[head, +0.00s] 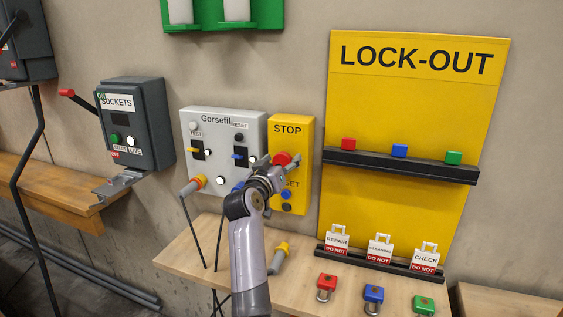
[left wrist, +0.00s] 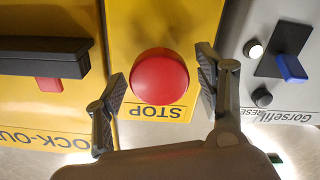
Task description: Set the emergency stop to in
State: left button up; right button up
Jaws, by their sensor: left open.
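The emergency stop is a red mushroom button (head: 282,158) on a yellow box (head: 291,139) marked STOP, fixed to the wall. In the left wrist view the button (left wrist: 159,76) is round and sits between the two fingers. My left gripper (head: 288,169) is open in front of the box, with one finger on each side of the button. In the left wrist view my left gripper (left wrist: 168,90) shows a gap between the button and each finger. I cannot tell how deep the button sits. My right gripper is not in view.
A grey Gorsefil panel (head: 220,125) is left of the box. A yellow LOCK-OUT board (head: 400,110) is close on the right. Below is a wooden shelf (head: 190,248) with red (head: 326,285), blue (head: 373,295) and green (head: 423,304) padlocks. A dark SOCKETS box (head: 150,115) is further left.

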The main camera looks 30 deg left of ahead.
pick_arm(q)
grip_shut()
dwell(0.8)
